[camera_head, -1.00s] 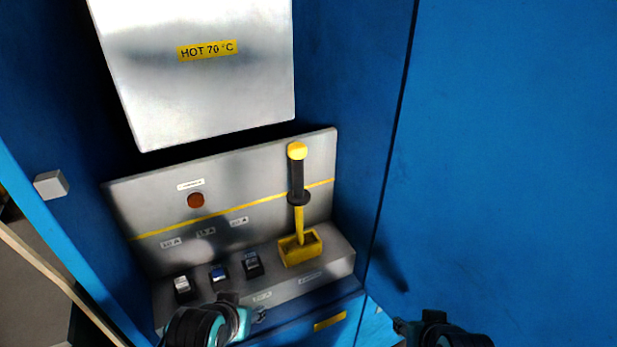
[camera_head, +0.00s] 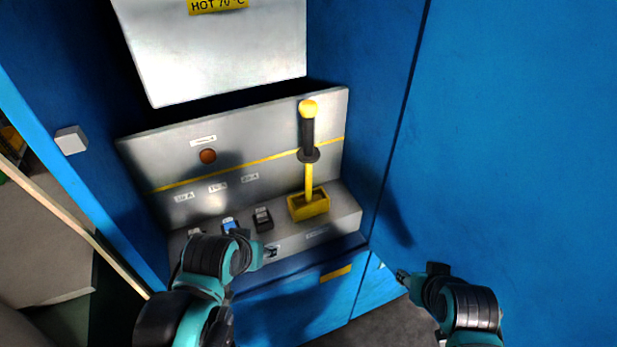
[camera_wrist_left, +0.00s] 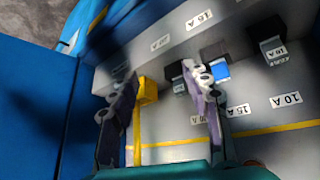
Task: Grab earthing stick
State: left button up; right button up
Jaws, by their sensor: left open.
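The earthing stick (camera_head: 308,145) stands upright with a yellow ball top, a black handle with a round guard, and a thin yellow shaft. Its foot sits in a yellow holder (camera_head: 309,206) on the grey ledge. My left gripper (camera_head: 272,252) is open and empty, in front of the ledge, lower and left of the holder. The left wrist view shows its spread fingers (camera_wrist_left: 161,75), with the stick's yellow shaft (camera_wrist_left: 137,135) and the holder (camera_wrist_left: 147,90) beyond, near one finger. My right gripper (camera_head: 402,276) is low at the right, away from the stick; its jaws are too small to read.
A grey panel (camera_head: 230,175) with a brown-red button (camera_head: 207,156) backs the ledge. Several small switches, one blue (camera_head: 229,225), stand left of the holder. A metal box (camera_head: 215,55) hangs above. Blue cabinet walls close in at both sides.

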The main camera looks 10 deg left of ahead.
pick_arm(q)
jog(key=w+d+r+n+g+p, duration=0.1)
jog(key=w+r+p, duration=0.15)
jog(key=r, duration=0.25)
jog(key=w+r+n+p, duration=0.2)
jog(key=r+p, duration=0.2)
jog(key=r, duration=0.1)
jog(key=w+d+r+n+g+p, duration=0.1)
jog(key=w+r+p, duration=0.15)
jog(key=r, duration=0.25)
notch_tip(320, 180, up, 11)
jog(key=n+g+p, duration=0.5)
jog(key=n+p, duration=0.5)
jog(key=p, duration=0.7)
send_over(309, 131)
jog(key=w, duration=0.1)
jog(key=shift+w+a+r, duration=0.1)
jog(key=shift+w+r, duration=0.05)
jog(key=shift+w, duration=0.05)
jog(key=shift+w+f+b, duration=0.2)
jog(key=shift+f+b, duration=0.5)
jog(key=shift+b, duration=0.1)
jog(key=shift+w+f, duration=0.1)
jog(key=shift+f, duration=0.25)
jog(key=f, duration=0.4)
jog(key=f+p, duration=0.1)
jog(key=f, duration=0.2)
jog(key=shift+s, duration=0.3)
jog(key=shift+r, duration=0.1)
grip_shut()
